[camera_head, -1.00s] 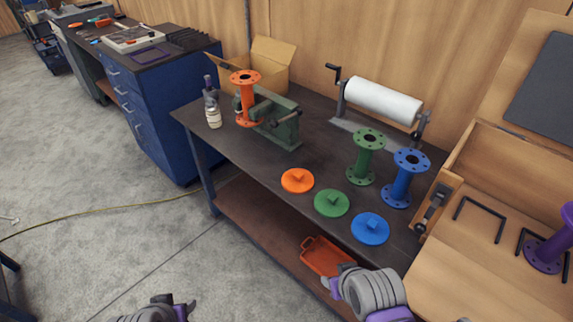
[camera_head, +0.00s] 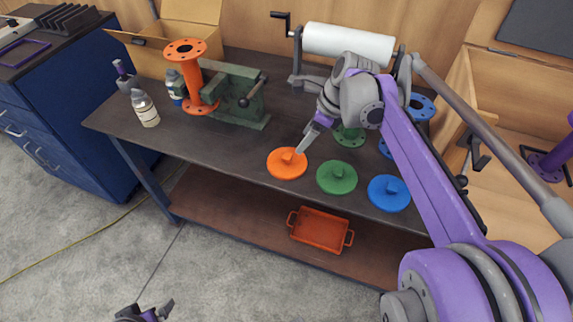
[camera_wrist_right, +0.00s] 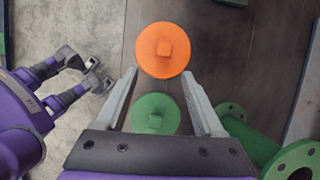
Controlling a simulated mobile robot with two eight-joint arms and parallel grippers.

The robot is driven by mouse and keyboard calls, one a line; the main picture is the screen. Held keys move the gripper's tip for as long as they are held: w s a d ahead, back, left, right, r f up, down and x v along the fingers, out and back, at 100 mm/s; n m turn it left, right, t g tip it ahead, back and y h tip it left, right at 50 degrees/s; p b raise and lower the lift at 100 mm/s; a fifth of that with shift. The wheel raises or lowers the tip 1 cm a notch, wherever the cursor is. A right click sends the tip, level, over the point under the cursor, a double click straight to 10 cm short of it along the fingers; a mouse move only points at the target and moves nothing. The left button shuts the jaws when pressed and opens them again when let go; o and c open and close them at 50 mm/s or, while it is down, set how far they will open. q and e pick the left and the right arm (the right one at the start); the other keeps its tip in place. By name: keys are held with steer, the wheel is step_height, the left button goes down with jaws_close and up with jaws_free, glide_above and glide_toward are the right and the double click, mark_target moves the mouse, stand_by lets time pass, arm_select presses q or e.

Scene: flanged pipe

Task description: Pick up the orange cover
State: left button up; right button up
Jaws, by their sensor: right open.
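The orange cover (camera_head: 287,163) is a flat round disc with a small square knob, lying on the dark workbench near its front edge. It also shows in the right wrist view (camera_wrist_right: 162,50), ahead of the fingertips. My right gripper (camera_head: 306,140) is just above and behind the cover; in the wrist view its two fingers (camera_wrist_right: 162,76) are spread apart with nothing held between them. The green cover (camera_wrist_right: 155,114) shows between the fingers, farther below. My left gripper (camera_head: 146,311) is low at the bottom edge, away from the bench; its jaws are unclear.
The green cover (camera_head: 337,177) and blue cover (camera_head: 389,193) lie to the right. An orange flanged pipe (camera_head: 193,76) stands by a green vise (camera_head: 236,92); bottles (camera_head: 145,107) are left. A green pipe (camera_wrist_right: 285,150) is near my right gripper. An orange tray (camera_head: 320,229) sits on the lower shelf.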

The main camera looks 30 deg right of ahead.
mark_target(287, 156)
steer(key=shift+m, duration=0.3)
steer(key=x, duration=0.5)
steer(key=shift+d+f, duration=0.1)
steer(key=shift+d, duration=0.05)
steer(key=shift+w+r+x, duration=0.1)
steer(key=shift+w+x, duration=0.1)
steer(key=shift+x, duration=0.7)
steer(key=shift+w+r+x, duration=0.1)
steer(key=shift+w+x, duration=0.05)
steer(key=shift+x, duration=0.8)
steer(key=shift+w+x, duration=0.2)
steer(key=shift+x, duration=0.7)
jaws_close()
